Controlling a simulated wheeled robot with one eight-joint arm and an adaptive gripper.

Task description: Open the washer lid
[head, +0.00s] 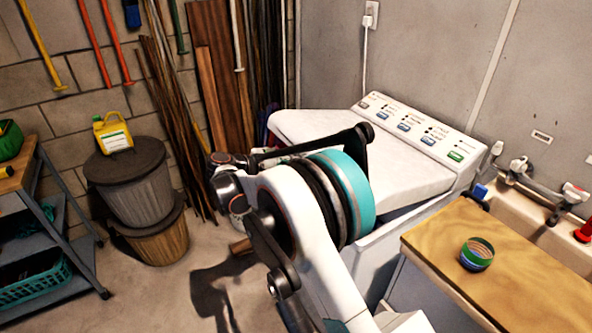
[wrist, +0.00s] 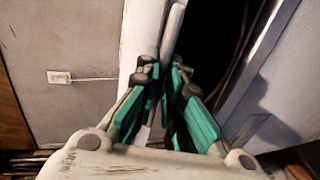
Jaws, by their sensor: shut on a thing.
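The white washer (head: 395,215) stands against the back wall, with its control panel (head: 415,130) along the back edge. Its lid (head: 345,150) is tilted up off the body, with a shadowed gap under its right side. In the wrist view the lid's pale edge (wrist: 172,35) runs between my fingertips, and a dark opening (wrist: 215,35) shows beside it. My gripper (wrist: 163,75), with green-lined fingers, is shut on the lid's edge. In the head view my arm covers the lid's front left part and hides the fingertips.
A wooden counter (head: 500,265) with a striped bowl (head: 477,254) stands right of the washer, by a sink (head: 540,220). Bins (head: 140,190) with a yellow jug (head: 113,133) and a shelf cart (head: 45,220) stand left. Floor (head: 150,290) is clear at front left.

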